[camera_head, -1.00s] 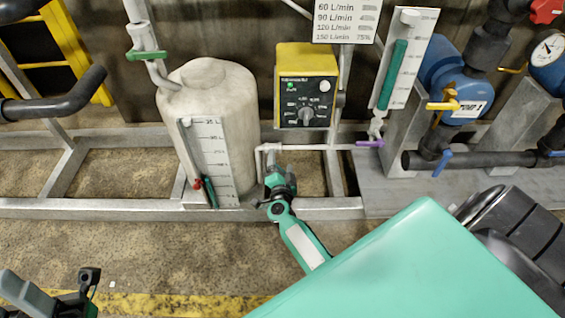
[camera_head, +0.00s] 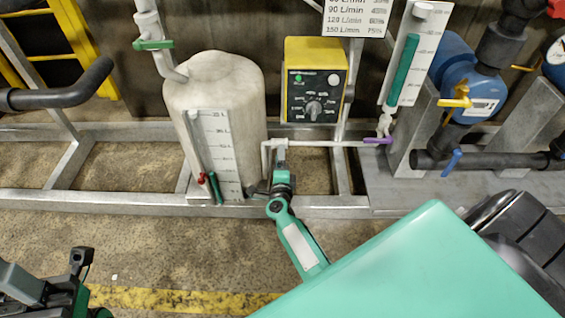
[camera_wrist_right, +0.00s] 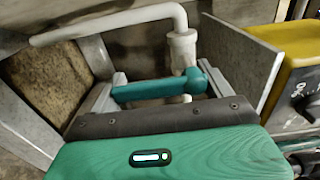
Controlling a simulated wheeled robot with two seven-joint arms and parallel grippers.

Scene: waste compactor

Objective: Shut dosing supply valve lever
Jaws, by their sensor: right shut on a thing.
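A teal lever (camera_wrist_right: 160,88) sits on a white valve body and pipe (camera_wrist_right: 182,48) in the right wrist view. It lies crosswise in front of the pipe. In the head view my right gripper (camera_head: 281,152) is at the white pipe below the yellow dosing controller (camera_head: 314,80), and the lever is too small to make out there. My left gripper (camera_head: 62,278) is at the lower left, away from the equipment, partly cut off; its jaw opening is unclear.
A white tank (camera_head: 215,110) with a level gauge stands left of my right gripper. A purple lever (camera_head: 376,140), a tall gauge (camera_head: 404,65) and a blue pump (camera_head: 470,80) are to the right. A metal frame rail (camera_head: 100,205) runs along the front; the floor before it is clear.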

